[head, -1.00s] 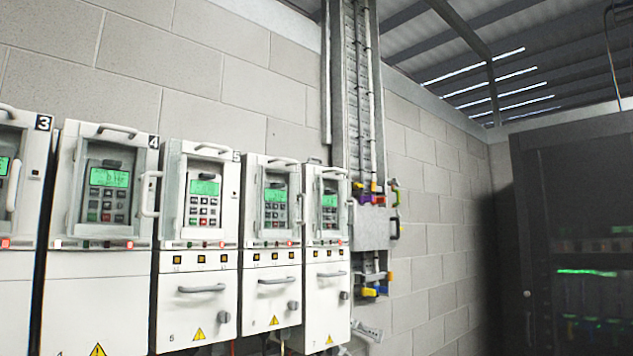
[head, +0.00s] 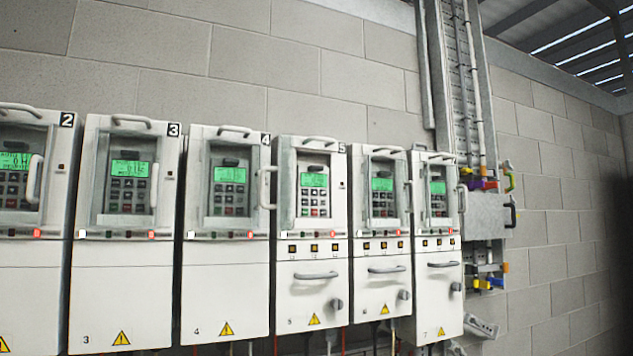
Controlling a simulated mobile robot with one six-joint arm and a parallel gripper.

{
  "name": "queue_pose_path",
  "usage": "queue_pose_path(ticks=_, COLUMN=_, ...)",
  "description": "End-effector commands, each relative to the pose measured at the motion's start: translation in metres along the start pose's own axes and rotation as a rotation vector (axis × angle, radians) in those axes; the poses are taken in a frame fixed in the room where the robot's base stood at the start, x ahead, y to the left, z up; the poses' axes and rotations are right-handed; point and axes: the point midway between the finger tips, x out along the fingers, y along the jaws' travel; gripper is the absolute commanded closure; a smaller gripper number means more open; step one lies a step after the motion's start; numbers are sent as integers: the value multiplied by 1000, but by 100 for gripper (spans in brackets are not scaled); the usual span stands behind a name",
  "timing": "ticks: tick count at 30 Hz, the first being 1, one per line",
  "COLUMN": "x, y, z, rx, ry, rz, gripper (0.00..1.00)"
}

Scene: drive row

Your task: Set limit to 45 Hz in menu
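A row of white drive cabinets hangs on the wall in the head view. Each has a green-lit display above a small keypad. Drive 2 (head: 32,250) is cut by the left edge. Drive 3 (head: 122,290), drive 4 (head: 226,285), drive 5 (head: 312,268), drive 6 (head: 382,290) and drive 7 (head: 436,290) follow to the right. The display of drive 5 (head: 314,180) and the display of drive 3 (head: 130,168) are lit, but their text is too small to read surely. My gripper is not in view.
A vertical cable tray (head: 462,80) runs up the wall right of the drives. Handles stick out from the drive fronts. Bare block wall (head: 550,230) lies further right.

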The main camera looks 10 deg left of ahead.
Motion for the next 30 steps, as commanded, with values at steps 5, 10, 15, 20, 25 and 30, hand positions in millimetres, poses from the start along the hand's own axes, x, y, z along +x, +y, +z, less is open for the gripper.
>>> queue_pose_path(ticks=5, x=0, y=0, z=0, rx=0, ry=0, rz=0, gripper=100)
queue_pose_path(ticks=10, x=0, y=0, z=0, rx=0, ry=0, rz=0, gripper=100)
queue_pose_path(ticks=15, x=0, y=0, z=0, rx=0, ry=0, rz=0, gripper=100)
queue_pose_path(ticks=20, x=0, y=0, z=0, rx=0, ry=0, rz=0, gripper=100)
queue_pose_path(ticks=25, x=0, y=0, z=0, rx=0, ry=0, rz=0, gripper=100)
queue_pose_path(ticks=30, x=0, y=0, z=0, rx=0, ry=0, rz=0, gripper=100)
